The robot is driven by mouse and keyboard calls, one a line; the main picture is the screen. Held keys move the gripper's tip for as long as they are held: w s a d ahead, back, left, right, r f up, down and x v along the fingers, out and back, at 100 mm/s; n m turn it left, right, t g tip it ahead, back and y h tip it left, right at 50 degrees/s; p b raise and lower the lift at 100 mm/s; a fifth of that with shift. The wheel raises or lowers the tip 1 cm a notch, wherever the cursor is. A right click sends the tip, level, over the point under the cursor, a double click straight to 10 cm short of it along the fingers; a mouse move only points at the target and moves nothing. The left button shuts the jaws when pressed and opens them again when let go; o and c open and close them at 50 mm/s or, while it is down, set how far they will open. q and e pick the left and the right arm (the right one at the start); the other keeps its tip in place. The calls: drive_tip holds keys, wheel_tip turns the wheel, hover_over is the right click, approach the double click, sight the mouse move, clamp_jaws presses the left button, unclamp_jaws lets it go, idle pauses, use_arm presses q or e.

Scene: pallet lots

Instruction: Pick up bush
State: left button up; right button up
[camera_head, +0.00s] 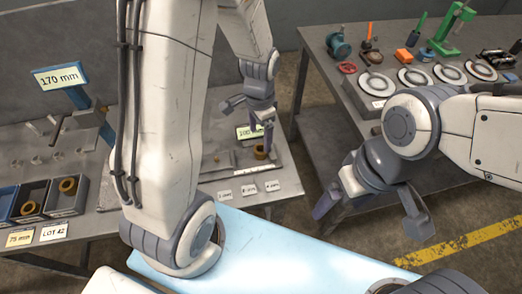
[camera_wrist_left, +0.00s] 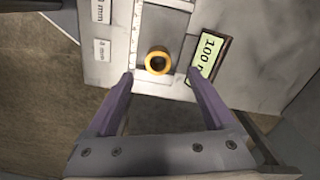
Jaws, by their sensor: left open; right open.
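A brass-coloured ring-shaped bush (camera_wrist_left: 147,61) lies flat on a grey plate in the left wrist view, just beyond and between my left fingertips. In the head view the bush (camera_head: 259,152) sits beside a green display reading 100. My left gripper (camera_head: 249,124) is open above it, pointing down; in the left wrist view its two purple fingers (camera_wrist_left: 160,77) are spread with nothing between them. My right gripper (camera_head: 371,214) is open and empty over the floor to the right. Another brass ring (camera_head: 67,185) lies in a small bin on the left.
The left bench holds a 170 mm sign (camera_head: 60,75), bins labelled 75 mm and LOT 42 (camera_head: 51,232), and several small pins. Several size labels (camera_head: 249,189) lie before the plate. The right table (camera_head: 335,85) is crowded with rings and tools.

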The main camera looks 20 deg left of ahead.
sight(261, 148)
use_arm(q)
wheel_tip(261, 148, down, 6)
drive_tip(key=shift+d+r, duration=0.1)
idle(0.4)
clamp_jaws()
